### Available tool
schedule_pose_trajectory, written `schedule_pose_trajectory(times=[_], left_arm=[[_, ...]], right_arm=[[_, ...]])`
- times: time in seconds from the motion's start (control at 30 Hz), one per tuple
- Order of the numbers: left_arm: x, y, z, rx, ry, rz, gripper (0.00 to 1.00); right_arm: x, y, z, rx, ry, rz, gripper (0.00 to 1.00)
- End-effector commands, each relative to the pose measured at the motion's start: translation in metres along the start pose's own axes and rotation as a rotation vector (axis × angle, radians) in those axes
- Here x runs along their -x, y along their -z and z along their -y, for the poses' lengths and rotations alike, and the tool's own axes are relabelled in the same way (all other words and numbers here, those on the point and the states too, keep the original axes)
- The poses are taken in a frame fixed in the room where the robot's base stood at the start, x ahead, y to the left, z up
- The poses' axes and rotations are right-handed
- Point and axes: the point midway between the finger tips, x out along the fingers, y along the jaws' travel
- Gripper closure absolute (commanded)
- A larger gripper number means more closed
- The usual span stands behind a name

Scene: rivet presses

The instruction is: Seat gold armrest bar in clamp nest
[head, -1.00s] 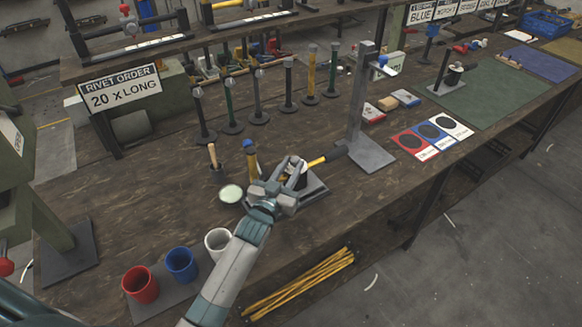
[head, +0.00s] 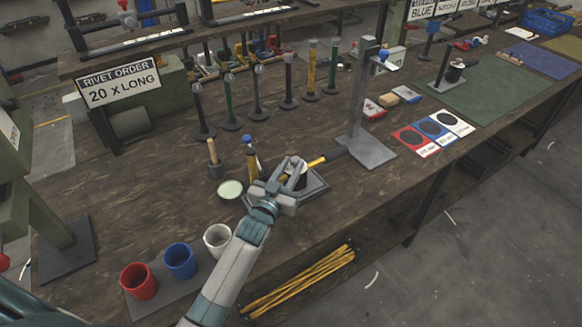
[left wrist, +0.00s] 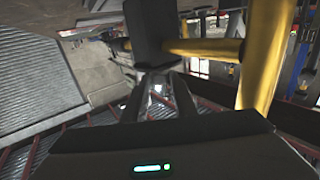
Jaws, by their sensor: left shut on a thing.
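My left gripper (head: 291,178) is over the grey clamp base (head: 317,190) near the front of the bench and is shut on the gold armrest bar (head: 317,161). The bar's gold stretch and dark end (head: 334,154) stick out to the right of the gripper, nearly level. A yellow post with a blue knob (head: 248,141) stands just behind and left. In the left wrist view the fingers (left wrist: 166,95) meet at a dark block (left wrist: 160,40), with a gold bar (left wrist: 200,48) beside it. The gripper hides the nest, so I cannot tell whether the bar touches it. My right gripper is not in view.
A tall grey post stand (head: 372,150) is close to the bar's dark end. Red (head: 139,281), blue (head: 180,261) and white (head: 217,240) cups stand front left. A round pale dish (head: 230,190) is left of the clamp. Several dark-based posts stand behind.

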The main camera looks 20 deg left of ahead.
Motion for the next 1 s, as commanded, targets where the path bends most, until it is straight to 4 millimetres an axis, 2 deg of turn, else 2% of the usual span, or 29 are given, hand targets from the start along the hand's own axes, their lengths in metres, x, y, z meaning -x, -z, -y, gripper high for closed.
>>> schedule_pose_trajectory(times=[0.07,0.1,0.17,0.67,0.87,1.0], left_arm=[[0.0,-0.001,0.0,0.0,0.0,-0.003,1.0],[0.0,0.0,0.0,0.0,0.0,-0.004,0.68],[0.0,0.0,0.0,0.0,0.0,-0.003,0.53],[0.007,-0.003,0.0,0.0,0.0,0.002,0.53],[0.029,-0.004,0.0,0.0,0.0,0.0,0.53],[0.053,-0.005,0.0,0.0,0.0,0.001,0.53]], right_arm=[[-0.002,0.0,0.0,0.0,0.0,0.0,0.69],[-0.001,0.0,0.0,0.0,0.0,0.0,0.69],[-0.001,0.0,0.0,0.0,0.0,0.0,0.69],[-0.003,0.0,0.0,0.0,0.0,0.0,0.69],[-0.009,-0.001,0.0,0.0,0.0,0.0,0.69],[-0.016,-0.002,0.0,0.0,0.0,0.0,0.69]])
